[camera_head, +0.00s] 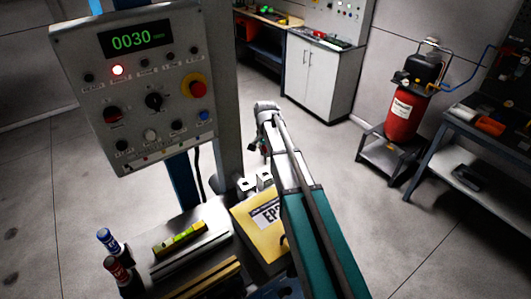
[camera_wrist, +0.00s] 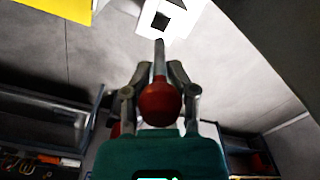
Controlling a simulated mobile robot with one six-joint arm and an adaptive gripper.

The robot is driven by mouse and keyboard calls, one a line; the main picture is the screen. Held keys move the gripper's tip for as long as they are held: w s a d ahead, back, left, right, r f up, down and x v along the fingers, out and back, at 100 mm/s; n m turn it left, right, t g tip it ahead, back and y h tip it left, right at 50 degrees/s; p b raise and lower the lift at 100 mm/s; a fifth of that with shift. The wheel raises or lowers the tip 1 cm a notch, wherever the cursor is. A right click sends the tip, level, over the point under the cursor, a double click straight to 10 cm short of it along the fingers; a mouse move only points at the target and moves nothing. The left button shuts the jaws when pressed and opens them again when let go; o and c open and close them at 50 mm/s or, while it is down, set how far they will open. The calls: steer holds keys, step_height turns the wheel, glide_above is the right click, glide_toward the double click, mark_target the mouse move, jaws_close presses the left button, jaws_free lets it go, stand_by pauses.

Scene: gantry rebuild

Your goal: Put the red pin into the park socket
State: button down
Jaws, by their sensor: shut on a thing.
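The red pin (camera_wrist: 160,100) has a round red head and a grey shaft. In the wrist view my gripper (camera_wrist: 158,88) is shut on it, with the shaft pointing toward the top of the picture. A white block with a dark square opening (camera_wrist: 165,20) lies beyond the shaft tip; the two look apart. In the head view my gripper (camera_head: 262,150) hangs at the end of my arm, above and behind two small white blocks with dark openings (camera_head: 244,187). I cannot tell which of them is the park socket.
A yellow case (camera_head: 247,222) lies beside the blocks, partly hidden by my arm. A control panel (camera_head: 135,85) on a post stands at the left. A yellow-green level (camera_head: 179,239) and two cans (camera_head: 109,241) are in front. Open floor lies beyond my gripper.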

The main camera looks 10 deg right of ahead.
mark_target(266, 158)
steer(key=shift+f+b, duration=1.3)
steer(key=shift+f, duration=0.25)
steer(key=shift+f+b, duration=3.2)
steer(key=shift+b, duration=0.05)
stand_by(1.5)
steer(key=shift+c, duration=1.7)
jaws_free()
steer(key=o, duration=0.3)
steer(key=shift+o, duration=0.2)
steer(key=shift+w, duration=0.1)
steer(key=shift+r, duration=0.1)
